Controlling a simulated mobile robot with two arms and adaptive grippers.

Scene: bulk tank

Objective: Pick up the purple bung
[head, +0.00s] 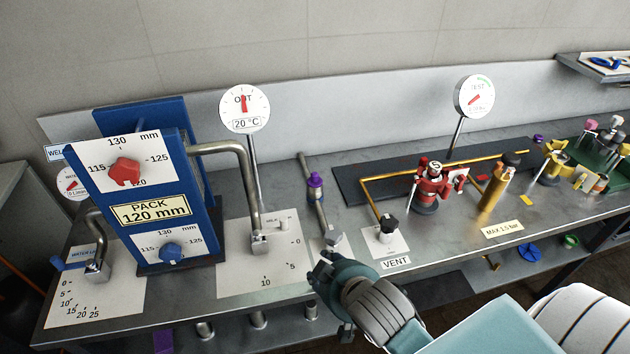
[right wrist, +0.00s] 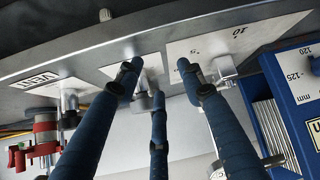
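A small purple piece (head: 315,182) sits on a grey pipe fitting at the bench's middle in the head view; it looks like the bung, though its shape is small. Another small purple object (head: 538,138) lies farther right at the back of the bench; I cannot tell its kind. My right gripper (head: 326,275) is over the bench's front edge, in front of and below the first purple piece, apart from it. No purple shows in that view. My left gripper is out of view.
The blue PACK stand (head: 205,190) and a bent steel pipe (head: 245,170) stand to the left. A black VENT knob (head: 388,222), red valve (head: 430,185) and orange cylinder (head: 495,185) stand to the right. An upright OUT dial (head: 243,108) rises behind.

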